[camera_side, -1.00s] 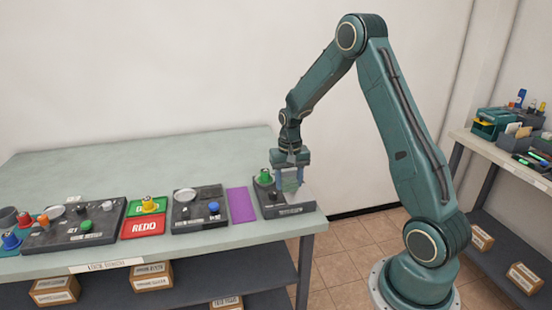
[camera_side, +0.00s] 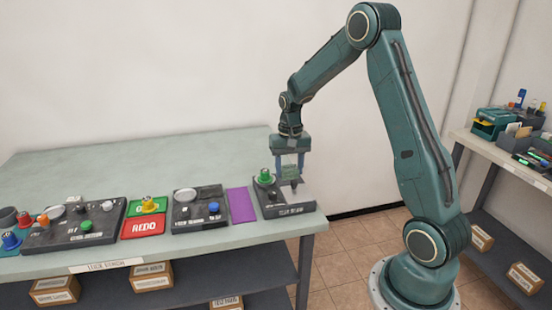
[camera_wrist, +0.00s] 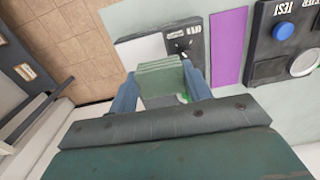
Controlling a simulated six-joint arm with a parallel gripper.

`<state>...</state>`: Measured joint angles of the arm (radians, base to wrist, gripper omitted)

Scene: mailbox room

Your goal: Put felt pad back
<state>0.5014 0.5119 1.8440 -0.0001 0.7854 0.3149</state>
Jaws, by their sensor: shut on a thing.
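My gripper (camera_side: 291,172) is shut on a pale green, block-like pad, taken to be the felt pad (camera_wrist: 160,76). In the wrist view the pad sits between the two blue fingers, and its ribbed top face shows. In the side view the pad (camera_side: 290,174) hangs just above the small dark station (camera_side: 272,208) at the right end of the bench. That station has a green knob on the left and a lighter area on the right, under my gripper. I cannot tell whether the pad touches it.
A flat purple mat (camera_side: 241,205) lies left of the station. Further left are a dark panel with a blue button (camera_side: 214,208), a red sign (camera_side: 143,227) and another dark panel (camera_side: 75,232). The back of the bench (camera_side: 140,160) is clear.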

